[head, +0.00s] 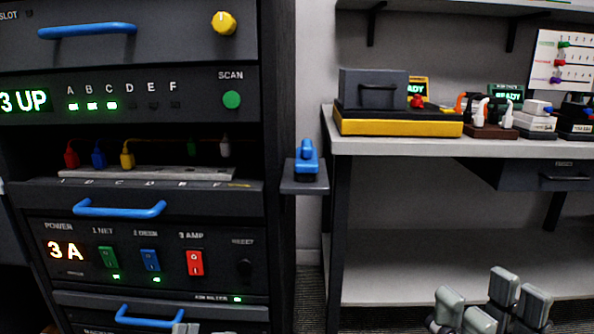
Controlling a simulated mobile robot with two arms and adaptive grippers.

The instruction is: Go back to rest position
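My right gripper (492,303) is at the bottom right, in front of the lower shelf of the workbench. Its grey fingers point up and stand apart, with nothing seen between them. A small grey tip (184,328) at the bottom edge, in front of the lowest blue handle, looks like part of my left gripper; the rest is out of frame. The rack (280,230) stands at the left. Red (71,158), blue (98,158) and yellow (127,158) plugs sit at the left of its open slot. Green and white plugs are farther right.
A blue-handled item (306,160) sits on a small side ledge (304,188) of the rack. The workbench (345,147) at the right holds a dark box on a yellow-edged base and several small devices. Blue drawer handles (120,208) stick out from the rack.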

